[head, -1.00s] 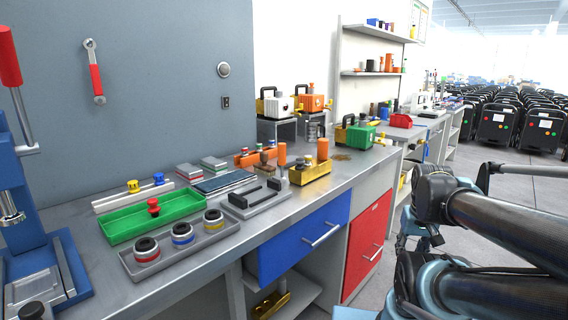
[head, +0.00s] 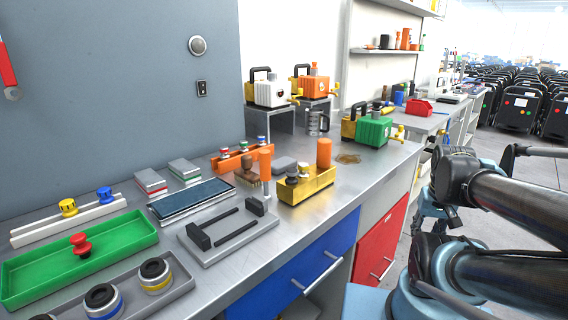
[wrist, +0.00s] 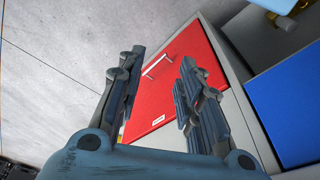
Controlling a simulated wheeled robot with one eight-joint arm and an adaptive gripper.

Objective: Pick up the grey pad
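A small grey pad (head: 284,165) with rounded edges lies on the metal bench in the head view. It sits behind the yellow block (head: 306,184), to the right of a wooden-backed brush (head: 247,172), and the block and orange-handled tool partly surround it from the front. My gripper (wrist: 160,78) shows in the wrist view with its two fingers spread apart and nothing between them. It faces the red cabinet door below the bench, away from the pad. The pad is not in the wrist view.
The bench front holds a green tray (head: 82,258), a dark flat tablet (head: 190,198) and a grey plate with black bars (head: 228,232). Pumps stand behind on a metal riser (head: 290,113). Blue (head: 310,262) and red (head: 381,245) cabinet fronts are below. Bare benchtop lies right of the yellow block.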

